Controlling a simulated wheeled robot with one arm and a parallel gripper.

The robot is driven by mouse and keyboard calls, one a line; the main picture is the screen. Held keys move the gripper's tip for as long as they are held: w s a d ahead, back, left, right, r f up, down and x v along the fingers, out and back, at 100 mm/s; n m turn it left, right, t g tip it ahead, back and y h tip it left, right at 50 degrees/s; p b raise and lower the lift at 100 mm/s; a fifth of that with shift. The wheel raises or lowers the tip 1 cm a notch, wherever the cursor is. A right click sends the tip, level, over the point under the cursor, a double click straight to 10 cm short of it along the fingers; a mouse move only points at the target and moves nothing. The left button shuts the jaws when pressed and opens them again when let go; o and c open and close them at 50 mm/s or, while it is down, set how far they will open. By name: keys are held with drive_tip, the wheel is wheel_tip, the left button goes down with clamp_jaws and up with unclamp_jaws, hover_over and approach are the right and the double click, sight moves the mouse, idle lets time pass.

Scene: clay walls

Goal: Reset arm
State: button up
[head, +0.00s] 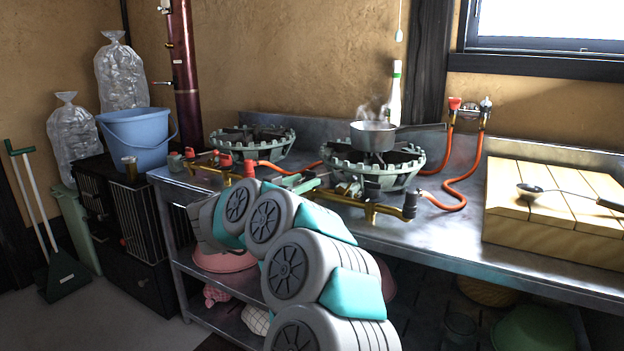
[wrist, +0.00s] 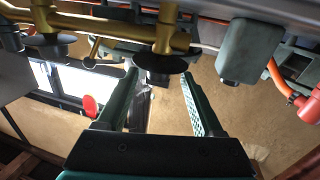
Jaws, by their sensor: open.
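My gripper (wrist: 159,76) shows in the wrist view with its two dark green fingers apart. I see nothing held between them. A dark round knob on a brass gas pipe (wrist: 110,28) appears near the fingertips; I cannot tell if they touch. In the head view my grey and teal arm is bent, rising from the bottom middle and curling left in front of the metal counter (head: 440,235). The gripper cannot be clearly made out there.
Two gas burners stand on the counter, the right one (head: 395,172) under a steaming pan (head: 372,135). Brass valves (head: 375,208) and orange hoses (head: 462,190) lie along the front. A wooden board (head: 530,225) with a ladle (head: 560,195) is at right. A blue bucket (head: 138,140) stands left.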

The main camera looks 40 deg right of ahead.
drive_tip(key=shift+s+a, duration=0.15)
drive_tip(key=shift+a, duration=0.45)
